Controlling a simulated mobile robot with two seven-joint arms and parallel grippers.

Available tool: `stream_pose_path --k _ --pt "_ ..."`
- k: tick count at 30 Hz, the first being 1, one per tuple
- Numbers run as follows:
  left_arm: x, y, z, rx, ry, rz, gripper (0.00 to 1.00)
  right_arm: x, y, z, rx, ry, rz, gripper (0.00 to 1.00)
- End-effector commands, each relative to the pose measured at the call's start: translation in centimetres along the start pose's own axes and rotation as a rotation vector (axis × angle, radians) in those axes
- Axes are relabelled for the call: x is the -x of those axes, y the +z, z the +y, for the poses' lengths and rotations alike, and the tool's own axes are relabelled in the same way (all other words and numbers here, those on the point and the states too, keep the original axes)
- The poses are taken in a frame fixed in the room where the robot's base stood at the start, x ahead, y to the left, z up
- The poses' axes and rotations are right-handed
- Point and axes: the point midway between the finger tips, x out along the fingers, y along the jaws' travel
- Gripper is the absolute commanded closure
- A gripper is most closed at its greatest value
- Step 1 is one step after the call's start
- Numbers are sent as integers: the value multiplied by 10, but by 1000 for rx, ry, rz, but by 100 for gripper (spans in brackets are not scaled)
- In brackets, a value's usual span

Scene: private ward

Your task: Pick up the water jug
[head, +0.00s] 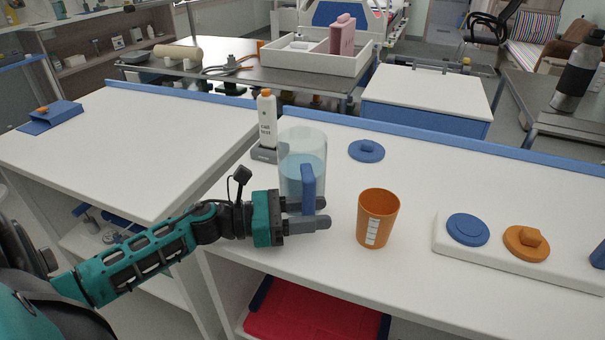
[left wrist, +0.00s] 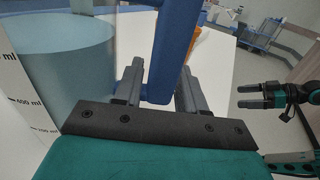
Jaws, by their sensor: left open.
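The clear water jug (head: 303,146) stands upright on the white counter, with bluish water inside and a blue handle (head: 308,184) facing the front. My left gripper (head: 323,212) is open at the handle, low on the jug. In the left wrist view, the blue handle (left wrist: 173,45) comes down between its two spread fingers (left wrist: 160,88); I cannot tell whether either finger touches it. The jug's side with ml marks (left wrist: 65,65) fills the left of that view. My right gripper (left wrist: 245,97) shows at the right there, fingers apart and empty.
An orange cup (head: 377,218) stands right of the jug. A blue lid (head: 366,151) lies behind it. A white board (head: 440,243) with blue and orange lids is farther right. The left counter is mostly clear.

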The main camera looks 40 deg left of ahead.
Motion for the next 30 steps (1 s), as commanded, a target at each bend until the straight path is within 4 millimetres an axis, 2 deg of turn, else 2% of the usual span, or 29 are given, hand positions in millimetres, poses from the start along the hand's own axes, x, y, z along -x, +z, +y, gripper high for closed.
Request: stream_pose_path --k 4,11,24,30 --pt "-11 0 0 1 0 0 60 0 -2 1 2 2 4 0" --pt "-12 0 0 2 0 0 60 -1 -2 1 2 3 3 0" --pt "-11 0 0 2 0 0 100 0 0 3 10 3 0 0" --pt "-11 0 0 2 0 1 100 0 0 3 10 3 -2 0"
